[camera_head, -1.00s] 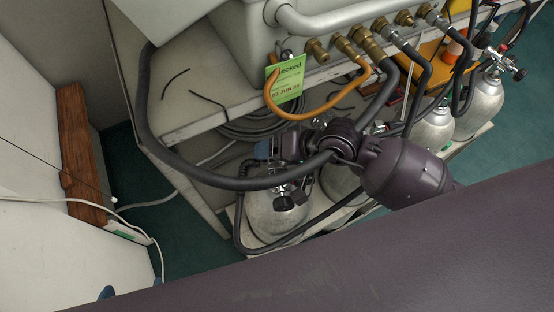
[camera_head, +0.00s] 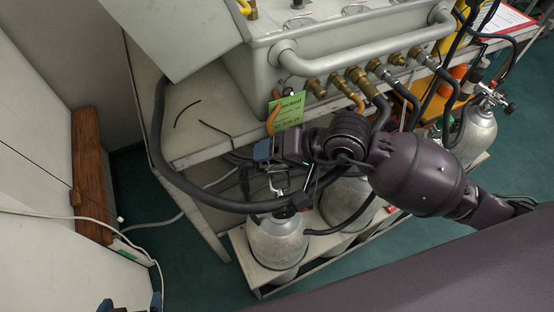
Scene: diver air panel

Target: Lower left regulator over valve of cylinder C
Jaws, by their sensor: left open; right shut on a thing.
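My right gripper (camera_head: 264,152) comes in from the right and is shut on a regulator (camera_head: 278,182). The regulator's metal yoke hangs below the fingers, just above the top of the leftmost grey cylinder (camera_head: 277,245). The valve there is largely hidden by the regulator and hose, so I cannot tell whether they touch. A second grey cylinder (camera_head: 343,203) stands to its right, partly behind my arm. No letter is readable on any cylinder. Only the two fingertips of my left gripper (camera_head: 130,304) show at the bottom left edge, apart and empty.
A thick black hose (camera_head: 160,150) loops from the panel down past the cylinders. The grey panel box (camera_head: 320,60) with brass fittings and a green tag (camera_head: 287,110) stands above on a bench. A third cylinder (camera_head: 475,135) is at right. A wooden board (camera_head: 90,175) is at left.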

